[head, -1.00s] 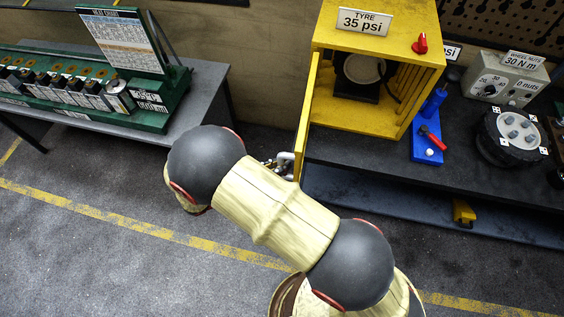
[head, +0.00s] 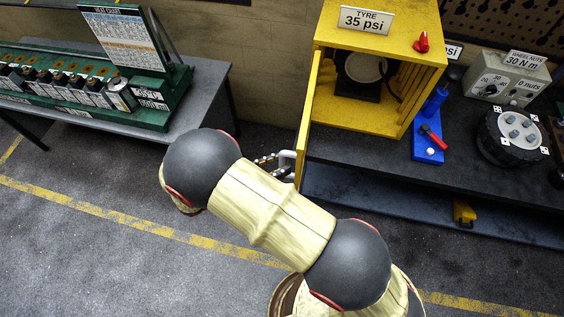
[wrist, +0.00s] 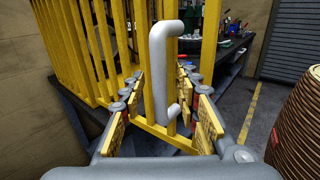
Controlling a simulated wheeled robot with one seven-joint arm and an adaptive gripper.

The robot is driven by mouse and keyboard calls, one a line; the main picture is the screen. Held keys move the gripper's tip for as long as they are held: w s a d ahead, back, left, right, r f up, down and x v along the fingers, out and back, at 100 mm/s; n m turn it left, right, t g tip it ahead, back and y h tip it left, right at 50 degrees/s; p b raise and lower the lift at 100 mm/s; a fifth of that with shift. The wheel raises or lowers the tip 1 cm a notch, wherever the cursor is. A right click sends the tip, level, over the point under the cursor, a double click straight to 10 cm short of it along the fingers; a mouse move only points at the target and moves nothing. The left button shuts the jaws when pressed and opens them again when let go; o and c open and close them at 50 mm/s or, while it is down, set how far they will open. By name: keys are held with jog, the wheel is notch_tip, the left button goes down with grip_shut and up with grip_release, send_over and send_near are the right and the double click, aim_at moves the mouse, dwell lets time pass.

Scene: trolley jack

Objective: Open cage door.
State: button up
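The yellow cage (head: 432,50) stands on the dark bench with its front open. Its yellow barred door (head: 306,125) is swung out at the cage's left side, seen nearly edge-on. The door's grey handle (head: 287,163) is on the door's outer face; in the wrist view the handle (wrist: 157,75) is upright and large. My gripper (wrist: 163,90) is open, with one finger on each side of the handle's lower part. I see gaps between the fingers and the handle. In the head view my arm hides most of the gripper; only part of a finger (head: 266,161) shows.
Inside the cage is a dark round object (head: 362,72). A blue tool stand (head: 428,148), a wheel hub (head: 513,137) and a grey torque box (head: 508,78) are on the bench to the right. A green rack (head: 150,112) is on the left table.

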jog(key=v, duration=1)
jog(key=shift+s+a, duration=0.15)
jog(key=shift+a, duration=0.15)
